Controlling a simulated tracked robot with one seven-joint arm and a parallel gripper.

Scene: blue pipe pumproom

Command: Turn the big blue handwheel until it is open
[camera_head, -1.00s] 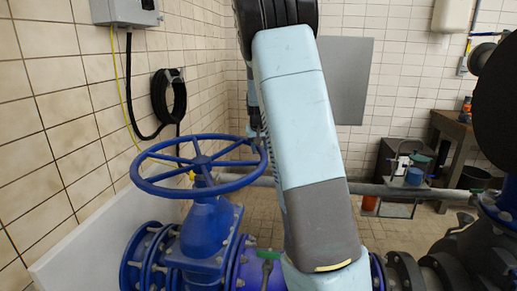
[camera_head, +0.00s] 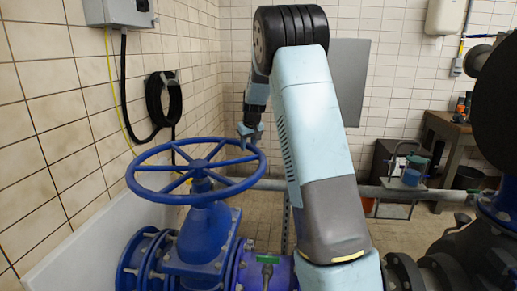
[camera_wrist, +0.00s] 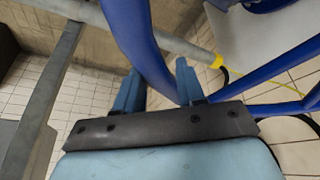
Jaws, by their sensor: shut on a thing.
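The big blue handwheel (camera_head: 140,186) lies nearly flat on top of a blue valve body (camera_head: 207,233) left of the middle in the head view. My gripper (camera_head: 250,138) is at the wheel's far right rim, pointing down onto it. In the wrist view the blue rim (camera_wrist: 143,45) passes between the two blue fingers of my gripper (camera_wrist: 160,85), and spokes (camera_wrist: 270,108) run off to the right. The gripper is shut on the rim. The fingertips are partly hidden by the rim in the head view.
A tiled wall with a grey box (camera_head: 121,12) and a coiled black hose (camera_head: 164,104) stands close on the left. A grey pipe (camera_head: 400,191) crosses behind the valve. A wooden table (camera_head: 450,130) stands at the back right. A dark round shape (camera_head: 497,105) fills the right edge.

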